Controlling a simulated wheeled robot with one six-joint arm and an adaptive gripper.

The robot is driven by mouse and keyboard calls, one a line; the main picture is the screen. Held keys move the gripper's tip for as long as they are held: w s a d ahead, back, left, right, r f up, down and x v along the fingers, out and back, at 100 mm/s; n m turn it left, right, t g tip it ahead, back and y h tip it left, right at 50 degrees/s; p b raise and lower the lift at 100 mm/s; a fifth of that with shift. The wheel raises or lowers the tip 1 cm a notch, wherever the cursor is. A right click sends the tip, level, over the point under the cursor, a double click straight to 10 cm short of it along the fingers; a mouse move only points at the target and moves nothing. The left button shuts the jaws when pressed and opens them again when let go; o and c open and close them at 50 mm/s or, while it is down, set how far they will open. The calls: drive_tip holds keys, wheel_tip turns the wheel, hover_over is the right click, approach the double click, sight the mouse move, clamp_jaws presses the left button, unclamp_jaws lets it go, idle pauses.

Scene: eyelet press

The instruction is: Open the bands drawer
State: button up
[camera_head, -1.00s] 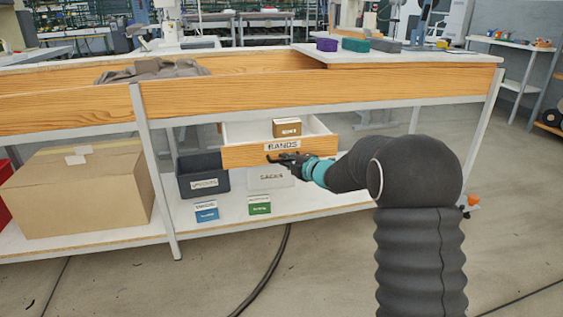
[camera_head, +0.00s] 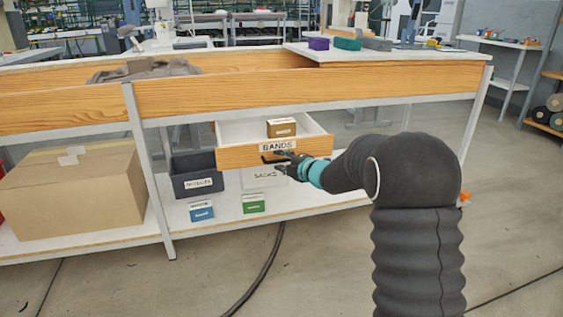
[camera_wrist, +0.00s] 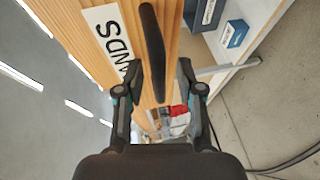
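The bands drawer (camera_head: 240,157) has a wooden front, a white inside and a BANDS label; it stands pulled out below the bench top. A small brown box (camera_head: 282,128) sits in it. Its dark bar handle (camera_wrist: 152,40) runs along the front beside the label (camera_wrist: 107,38) in the wrist view. My gripper (camera_head: 281,158) is at the drawer front by the handle. In the wrist view my gripper (camera_wrist: 157,82) has its fingers apart, one on each side of the handle's line, with gaps showing. Whether a finger touches the handle I cannot tell.
Below the drawer, a dark grey bin (camera_head: 196,176), a white SACKS bin (camera_head: 262,178) and small blue (camera_head: 202,210) and green (camera_head: 253,203) boxes stand on the lower shelf. A cardboard box (camera_head: 72,192) is at left.

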drive_tip(key=v, duration=1.2)
